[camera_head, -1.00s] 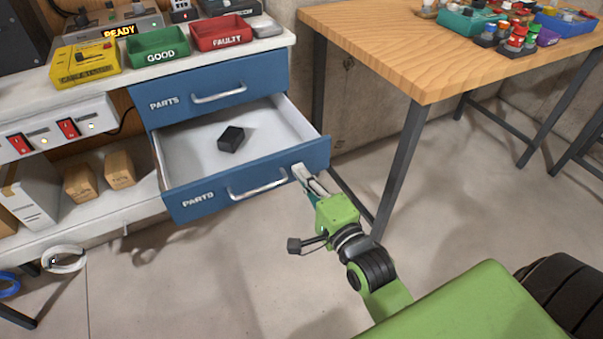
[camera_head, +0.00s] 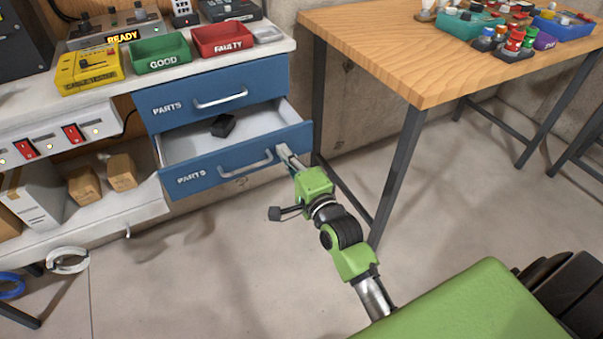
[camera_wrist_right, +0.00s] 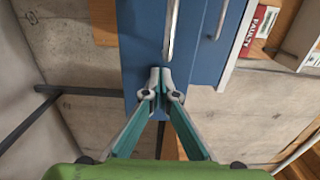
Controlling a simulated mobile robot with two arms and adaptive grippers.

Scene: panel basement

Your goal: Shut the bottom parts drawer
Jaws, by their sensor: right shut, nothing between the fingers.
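The bottom parts drawer (camera_head: 215,176) is a blue-fronted drawer with a silver handle (camera_head: 247,166), partly pulled out under the closed upper parts drawer (camera_head: 185,106). A black block (camera_head: 223,125) lies inside on its white floor. My right gripper (camera_head: 283,151) is shut and empty, with its fingertips at the right end of the drawer front, beside the handle. In the right wrist view the closed fingertips (camera_wrist_right: 161,80) are against or very near the blue front (camera_wrist_right: 146,40); exact contact is hard to tell. My left gripper is out of view.
A wooden table (camera_head: 420,60) with dark legs stands close to the right of the drawer. The floor in front is clear.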

